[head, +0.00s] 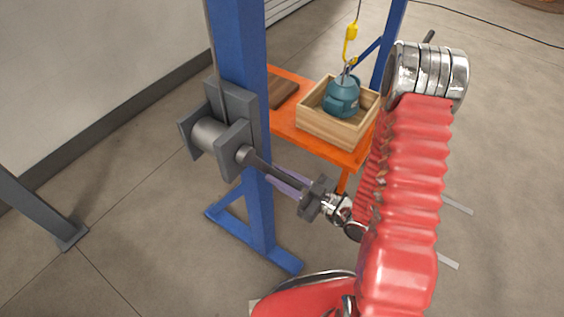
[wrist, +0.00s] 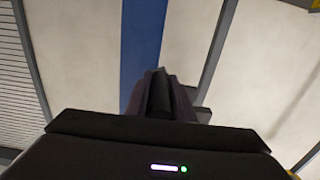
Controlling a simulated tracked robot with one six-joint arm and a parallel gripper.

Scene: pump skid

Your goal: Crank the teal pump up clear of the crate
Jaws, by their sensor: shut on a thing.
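The teal pump (head: 342,97) sits inside the open wooden crate (head: 335,131) in the head view, with its lower part hidden by the crate walls. A yellow hook (head: 350,40) on a line hangs above it and meets the lifting eye on its top. The winch (head: 217,134) with its grey drum is fixed to the blue post. Its crank arm (head: 272,174) reaches down and right to my gripper (head: 316,198). My gripper is shut, apparently on the crank handle (head: 290,184), whose grip is mostly hidden. The wrist view shows a dark shape (wrist: 160,95) between the jaws.
The crate stands on an orange table (head: 284,119) beside a dark wooden board (head: 283,91). The blue post (head: 252,60) and its floor foot stand close to my gripper. A grey post foot (head: 70,236) is at left. Open floor lies between.

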